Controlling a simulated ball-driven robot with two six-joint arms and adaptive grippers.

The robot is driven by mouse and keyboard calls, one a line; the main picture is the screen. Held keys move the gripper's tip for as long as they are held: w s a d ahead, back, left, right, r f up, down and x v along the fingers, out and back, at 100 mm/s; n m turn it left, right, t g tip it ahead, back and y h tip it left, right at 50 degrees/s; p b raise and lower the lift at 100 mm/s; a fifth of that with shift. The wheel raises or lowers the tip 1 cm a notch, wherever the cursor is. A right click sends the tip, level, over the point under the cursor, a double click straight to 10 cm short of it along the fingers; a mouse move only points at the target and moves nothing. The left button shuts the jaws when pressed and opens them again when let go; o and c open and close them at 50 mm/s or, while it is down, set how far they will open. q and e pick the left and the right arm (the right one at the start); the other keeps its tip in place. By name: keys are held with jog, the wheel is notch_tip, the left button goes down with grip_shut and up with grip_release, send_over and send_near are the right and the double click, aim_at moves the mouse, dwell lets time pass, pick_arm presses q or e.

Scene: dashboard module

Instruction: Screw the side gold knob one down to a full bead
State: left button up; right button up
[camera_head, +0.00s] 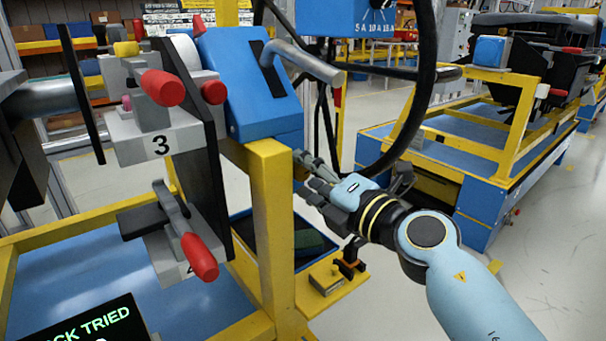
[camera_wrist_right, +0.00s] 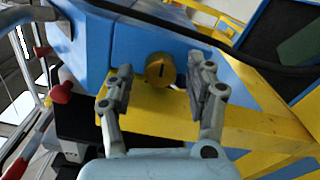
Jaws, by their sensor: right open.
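The gold knob (camera_wrist_right: 160,69) shows in the right wrist view, on the side of a blue box (camera_wrist_right: 125,40). It is round with a dark slot across its face. My right gripper (camera_wrist_right: 158,95) is open, with one finger on each side of the knob in that view; whether the fingers reach it in depth I cannot tell. In the head view my right gripper (camera_head: 312,178) is at the lower right side of the blue box (camera_head: 250,85), by the yellow post, and the knob is hidden there. My left gripper is not in view.
A yellow post (camera_head: 272,230) stands beside my right gripper. A black cable (camera_head: 425,90) loops above my right arm. Red-handled clamps (camera_head: 198,255) are at the left. A dark tray (camera_head: 315,243) and a small yellow shelf (camera_head: 345,292) lie below. Open floor is at the right.

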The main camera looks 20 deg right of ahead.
jog(key=shift+x, duration=0.85)
grip_shut()
jog(key=shift+r+n+p, duration=0.1)
jog(key=shift+n+p, duration=0.25)
jog(key=shift+n, duration=0.05)
jog(key=shift+n+p, duration=0.35)
jog(key=shift+n, duration=0.35)
grip_release()
